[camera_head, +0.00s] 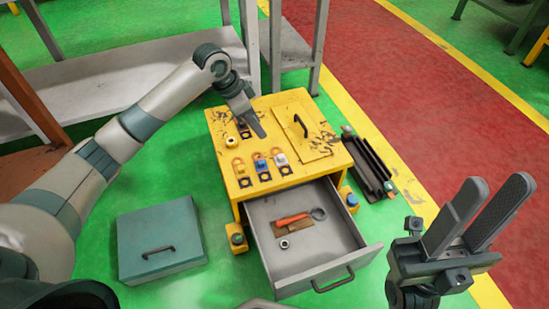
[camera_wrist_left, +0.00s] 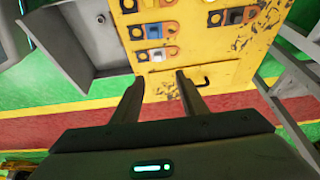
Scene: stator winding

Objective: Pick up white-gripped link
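The white-gripped link (camera_head: 280,161) lies on the yellow cabinet top at the right end of a row, beside a blue-gripped link (camera_head: 262,167) and a yellow-gripped link (camera_head: 240,172). In the left wrist view the white-gripped link (camera_wrist_left: 155,55) lies just beyond my fingertips, roughly in line with the gap between them. My left gripper (camera_head: 257,122) is above the back of the cabinet top; the wrist view shows its fingers (camera_wrist_left: 160,79) apart with nothing between them. My right gripper (camera_head: 496,186) is open and empty at the right, away from the cabinet.
The yellow cabinet (camera_head: 299,100) has a handled panel on its top. Its open grey drawer (camera_head: 330,262) holds an orange-handled tool (camera_head: 292,218) and a nut (camera_head: 284,244). A teal box (camera_head: 160,245) stands at left on the floor. A dark rack (camera_head: 368,165) stands right.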

